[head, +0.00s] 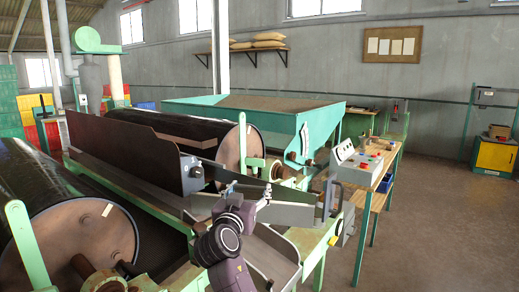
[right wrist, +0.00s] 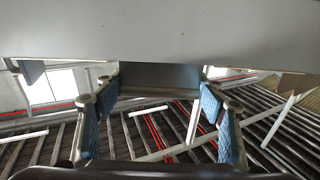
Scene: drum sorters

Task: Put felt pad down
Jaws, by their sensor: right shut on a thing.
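My right gripper (head: 248,193) is over the front edge of the middle drum machine, beside its grey metal trough. In the right wrist view its two fingers with blue inner pads (right wrist: 160,98) stand either side of a dark grey flat piece (right wrist: 160,77). The gripper is shut on this piece, which I take to be the felt pad; its outline is only partly visible. In the head view the pad cannot be told apart from the grey metal around the gripper. A broad pale grey surface (right wrist: 160,30) crosses the top of the wrist view. My left gripper is out of view.
A large black drum (head: 60,215) with a green lever fills the left. A second drum (head: 235,145) and a green hopper (head: 255,108) stand behind the gripper. A wooden bench (head: 378,160) with a control box (head: 358,166) stands to the right.

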